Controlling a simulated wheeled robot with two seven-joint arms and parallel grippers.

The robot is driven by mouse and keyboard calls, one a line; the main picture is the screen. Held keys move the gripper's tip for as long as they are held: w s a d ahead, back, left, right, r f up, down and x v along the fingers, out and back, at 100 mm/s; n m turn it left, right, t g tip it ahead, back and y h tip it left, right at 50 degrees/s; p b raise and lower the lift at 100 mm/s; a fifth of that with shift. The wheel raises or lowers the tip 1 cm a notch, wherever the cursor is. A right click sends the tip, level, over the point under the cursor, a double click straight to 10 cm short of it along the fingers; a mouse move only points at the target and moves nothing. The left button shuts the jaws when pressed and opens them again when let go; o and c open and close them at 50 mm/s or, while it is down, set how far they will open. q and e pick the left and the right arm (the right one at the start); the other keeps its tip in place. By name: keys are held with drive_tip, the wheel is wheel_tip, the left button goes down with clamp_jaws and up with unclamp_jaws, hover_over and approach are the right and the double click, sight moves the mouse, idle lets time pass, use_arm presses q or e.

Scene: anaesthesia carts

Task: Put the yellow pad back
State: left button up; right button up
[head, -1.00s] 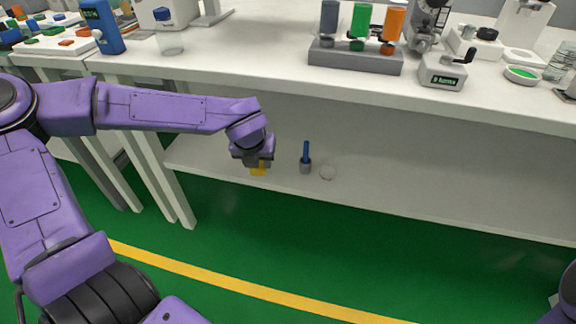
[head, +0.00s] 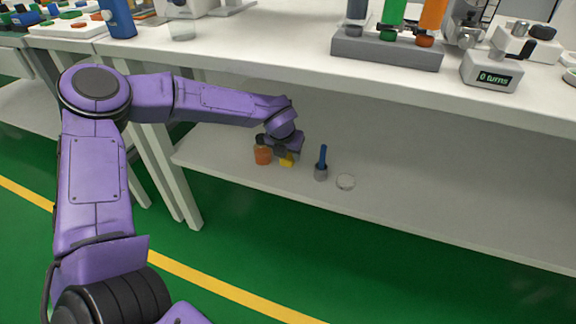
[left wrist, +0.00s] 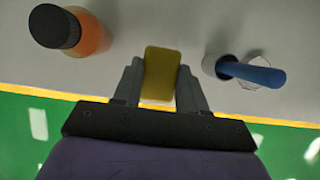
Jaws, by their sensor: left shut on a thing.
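The yellow pad (head: 287,160) is between the fingers of my left gripper (head: 284,153), at the lower shelf under the white bench. In the left wrist view the yellow pad (left wrist: 161,73) stands between the two grey fingers of the gripper (left wrist: 161,85), which is shut on it. The shelf surface shows beyond it. I cannot tell whether the pad touches the shelf. My right gripper does not show.
On the lower shelf (head: 430,205), an orange bottle with a dark cap (head: 263,155) stands left of the gripper. A grey holder with a blue stick (head: 322,165) and a clear round dish (head: 346,182) are to the right. The shelf further right is bare.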

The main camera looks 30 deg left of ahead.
sight(289, 171)
use_arm(q)
drive_tip(key=shift+w+a+f, duration=0.15)
drive_tip(key=shift+w+f, duration=0.2)
drive_tip(key=shift+f, duration=0.15)
drive_tip(key=shift+w+a+f, duration=0.15)
drive_tip(key=shift+w+f, duration=0.15)
drive_tip(key=shift+f, duration=0.15)
drive_tip(key=shift+s+b+x, duration=0.2)
drive_tip(key=shift+b+x, duration=0.2)
drive_tip(key=shift+x, duration=0.5)
drive_tip(key=shift+s+b+x, duration=0.15)
drive_tip(key=shift+b+x, duration=0.25)
drive_tip(key=shift+x, duration=0.55)
drive_tip(key=shift+f, duration=0.15)
drive_tip(key=shift+f, duration=0.2)
drive_tip(key=o, duration=0.9)
drive_tip(key=shift+o, duration=0.2)
drive_tip(key=p+v, duration=0.3)
drive_tip(key=v, duration=0.5)
